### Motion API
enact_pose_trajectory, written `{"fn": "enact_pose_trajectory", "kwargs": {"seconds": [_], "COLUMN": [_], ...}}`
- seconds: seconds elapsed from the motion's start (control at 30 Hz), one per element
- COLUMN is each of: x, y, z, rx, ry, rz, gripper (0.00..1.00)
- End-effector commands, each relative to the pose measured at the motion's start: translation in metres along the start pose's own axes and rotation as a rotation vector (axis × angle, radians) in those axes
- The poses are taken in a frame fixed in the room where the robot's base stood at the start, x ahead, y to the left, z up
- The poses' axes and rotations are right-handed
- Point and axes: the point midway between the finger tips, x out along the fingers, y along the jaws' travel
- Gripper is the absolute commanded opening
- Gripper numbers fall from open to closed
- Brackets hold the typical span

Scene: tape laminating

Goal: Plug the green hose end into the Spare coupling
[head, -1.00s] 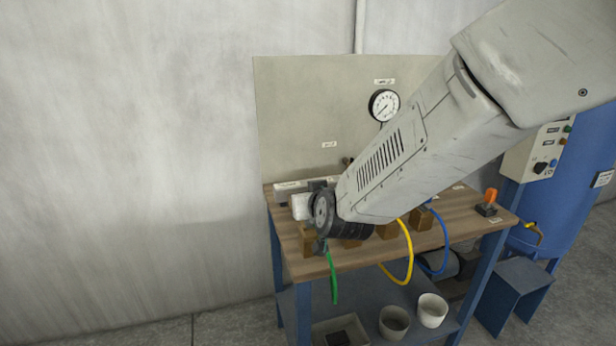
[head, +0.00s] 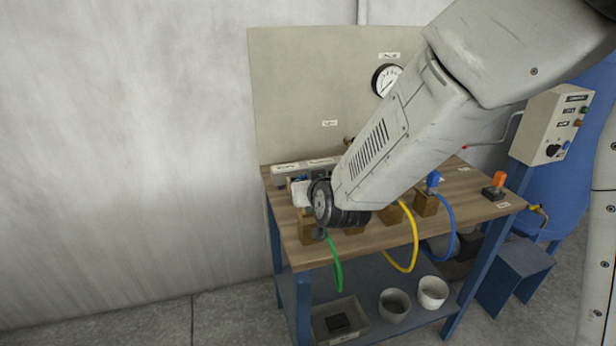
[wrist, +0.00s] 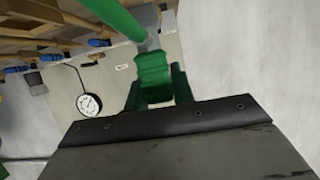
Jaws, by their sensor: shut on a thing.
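My gripper (wrist: 156,88) is shut on the green hose end (wrist: 153,70) in the wrist view. A grey tip (wrist: 150,40) shows beyond the green grip, and the green hose (wrist: 112,14) passes across the top. I cannot tell which is the Spare coupling; the labels are unreadable.
The wooden bench (head: 468,190) holds wooden blocks with a yellow hose (head: 413,247) and a blue hose (head: 452,225). A gauge (head: 387,80) is on the back panel. An orange-topped switch (head: 497,183) is at right. Pots (head: 432,292) and a tray (head: 318,325) sit on the lower shelf.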

Motion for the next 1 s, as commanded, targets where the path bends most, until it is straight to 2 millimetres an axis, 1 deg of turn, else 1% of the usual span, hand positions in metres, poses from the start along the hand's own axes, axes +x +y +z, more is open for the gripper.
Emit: {"fn": "enact_pose_trajectory", "kwargs": {"seconds": [0.1, 0.57, 1.0], "x": [0.0010, 0.0011, 0.0026], "y": [0.0000, -0.0001, -0.0002], "z": [0.0025, 0.0025, 0.0098], "rx": [0.000, 0.000, 0.000], "ry": [0.000, 0.000, 0.001], "rz": [0.000, 0.000, 0.000], "gripper": [0.00, 0.00, 0.00]}}
